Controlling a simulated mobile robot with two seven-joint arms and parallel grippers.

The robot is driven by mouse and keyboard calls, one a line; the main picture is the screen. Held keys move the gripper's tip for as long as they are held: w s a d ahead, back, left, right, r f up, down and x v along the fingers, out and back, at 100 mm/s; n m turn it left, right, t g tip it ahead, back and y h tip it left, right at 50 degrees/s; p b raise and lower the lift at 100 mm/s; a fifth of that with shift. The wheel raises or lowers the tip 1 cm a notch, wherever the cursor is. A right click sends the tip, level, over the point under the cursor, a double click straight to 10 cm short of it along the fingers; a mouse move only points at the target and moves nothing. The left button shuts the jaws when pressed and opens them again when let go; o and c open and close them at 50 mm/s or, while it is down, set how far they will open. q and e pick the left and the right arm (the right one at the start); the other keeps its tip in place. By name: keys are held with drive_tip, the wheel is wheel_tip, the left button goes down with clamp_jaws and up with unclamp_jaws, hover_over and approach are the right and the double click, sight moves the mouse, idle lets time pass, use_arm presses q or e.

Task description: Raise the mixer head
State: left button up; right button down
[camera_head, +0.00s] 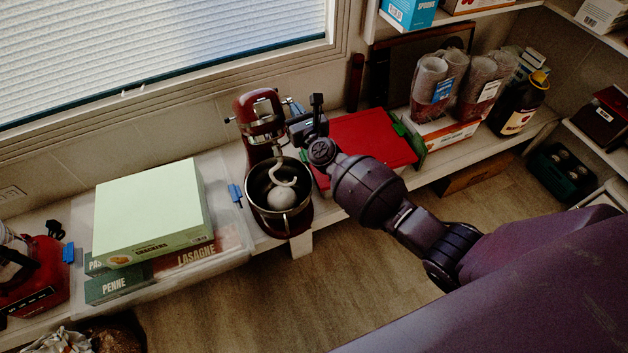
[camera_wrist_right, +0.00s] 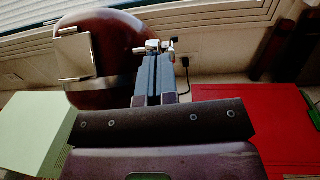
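The red stand mixer (camera_head: 258,112) stands on the shelf below the window. Its head appears tilted back, and the pale dough hook (camera_head: 280,168) shows between the head and the metal bowl (camera_head: 283,222). A pale ball (camera_head: 281,197) lies in the bowl. In the right wrist view the mixer head (camera_wrist_right: 105,52) fills the upper left. My right gripper (camera_head: 296,122) is at the right side of the head. Its fingers (camera_wrist_right: 156,62) are together, their tips by a small silver knob (camera_wrist_right: 155,45); I cannot tell whether they touch it. My left gripper is not in view.
A red box or board (camera_head: 372,138) lies right of the mixer, partly behind my right arm. Left of it a clear tray (camera_head: 236,245) holds a pale green box (camera_head: 150,212) and pasta boxes. Stacked cups (camera_head: 430,85) and a dark bottle (camera_head: 520,105) stand farther right.

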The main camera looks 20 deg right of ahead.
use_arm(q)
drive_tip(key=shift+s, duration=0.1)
use_arm(e)
drive_tip(key=shift+w+r, duration=0.45)
drive_tip(key=shift+w, duration=0.1)
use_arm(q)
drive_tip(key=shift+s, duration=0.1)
